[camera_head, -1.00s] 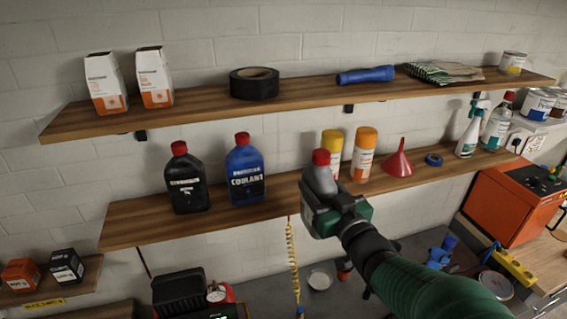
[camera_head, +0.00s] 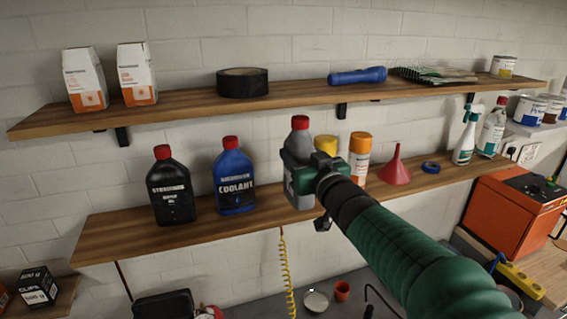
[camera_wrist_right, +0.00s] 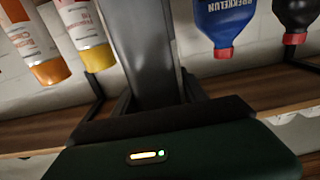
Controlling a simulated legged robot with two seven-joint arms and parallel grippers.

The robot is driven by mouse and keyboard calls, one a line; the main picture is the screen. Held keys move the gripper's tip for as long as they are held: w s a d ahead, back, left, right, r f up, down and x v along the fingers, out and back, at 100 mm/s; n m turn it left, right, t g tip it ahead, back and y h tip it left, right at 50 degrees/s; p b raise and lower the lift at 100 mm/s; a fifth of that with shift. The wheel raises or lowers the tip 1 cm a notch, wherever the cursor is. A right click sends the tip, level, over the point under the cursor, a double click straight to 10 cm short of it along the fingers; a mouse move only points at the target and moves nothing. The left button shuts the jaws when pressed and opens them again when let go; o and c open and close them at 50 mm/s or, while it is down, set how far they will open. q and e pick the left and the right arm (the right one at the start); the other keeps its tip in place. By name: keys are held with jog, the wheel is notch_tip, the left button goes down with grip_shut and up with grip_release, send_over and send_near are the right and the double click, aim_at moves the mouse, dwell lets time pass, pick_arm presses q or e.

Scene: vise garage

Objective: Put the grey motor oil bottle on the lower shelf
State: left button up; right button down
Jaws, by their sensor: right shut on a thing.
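The grey motor oil bottle (camera_head: 299,136) with a red cap is upright at the lower shelf (camera_head: 140,238), between the blue coolant bottle and the yellow-capped can. My right gripper (camera_head: 302,178) is shut on it from the front and hides much of its body. In the right wrist view the grey bottle (camera_wrist_right: 146,50) fills the space between my fingers. I cannot tell whether its base touches the shelf or is slightly above it. My left gripper is not in view.
The blue coolant bottle (camera_head: 235,180) and a black bottle (camera_head: 170,190) stand to the left. A yellow-capped can (camera_head: 326,145), an orange-capped can (camera_head: 359,158) and a red funnel (camera_head: 394,168) stand to the right. The upper shelf (camera_head: 190,108) runs above, close to the bottle's cap.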

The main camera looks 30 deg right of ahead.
jog(key=p+x, duration=0.3)
jog(key=x, duration=0.8)
notch_tip(320, 180, down, 7)
jog(key=p, duration=0.3)
jog(key=shift+w+d, duration=0.15)
jog(key=shift+d, duration=0.2)
jog(key=c, duration=1)
grip_release()
jog(key=shift+f, duration=0.1)
jog(key=o, duration=0.4)
jog(key=shift+a, duration=0.15)
jog(key=shift+s, duration=0.25)
jog(key=shift+a, duration=0.1)
